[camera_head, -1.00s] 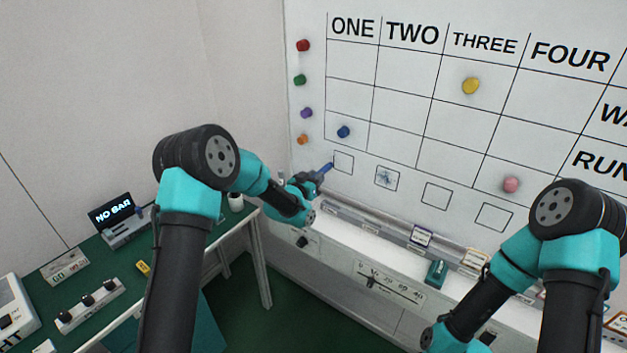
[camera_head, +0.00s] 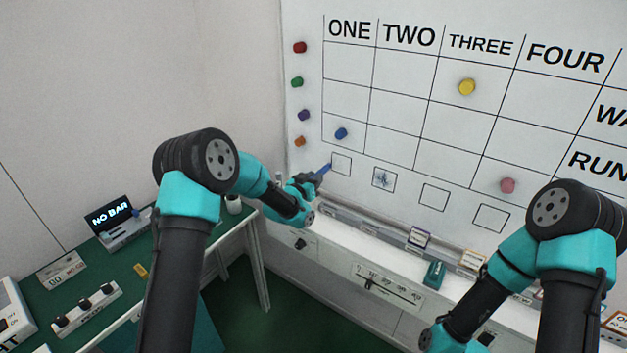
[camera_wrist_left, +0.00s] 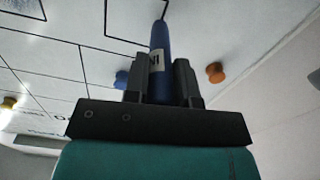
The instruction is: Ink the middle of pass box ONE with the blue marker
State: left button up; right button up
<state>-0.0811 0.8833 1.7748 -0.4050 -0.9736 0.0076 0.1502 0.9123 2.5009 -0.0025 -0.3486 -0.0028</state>
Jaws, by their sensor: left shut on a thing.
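My left gripper (camera_head: 318,181) is shut on the blue marker (camera_head: 325,169), which points up towards the whiteboard. In the left wrist view the marker (camera_wrist_left: 158,45) stands upright between the fingers (camera_wrist_left: 159,82), its tip end near the top edge beside a box outline. Pass box ONE (camera_head: 341,163) is the small square low on the board under the ONE column. Its middle looks blank. The marker's tip is at or just off its left edge; contact cannot be told. Pass box TWO (camera_head: 384,180) holds blue ink marks.
Blue (camera_head: 341,133) and orange (camera_head: 300,141) magnets sit on the board near box ONE. A ledge under the board carries a teal block (camera_head: 433,274). A green-topped bench (camera_head: 110,262) with devices stands at the left.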

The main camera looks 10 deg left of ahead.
pick_arm(q)
jog(key=shift+w+d, duration=0.25)
jog(key=shift+w, duration=0.3)
dwell(0.4)
jog(key=shift+s+d, duration=0.45)
jog(key=shift+d, duration=0.35)
jog(key=shift+s+d, duration=0.4)
jog(key=shift+d, duration=0.4)
jog(key=shift+d, duration=0.1)
jog(key=d, duration=0.1)
jog(key=s+d, duration=0.1)
jog(key=d, duration=0.1)
jog(key=shift+s+d, duration=0.1)
jog(key=shift+s, duration=0.15)
jog(key=shift+w+r, duration=0.1)
jog(key=shift+r, duration=0.4)
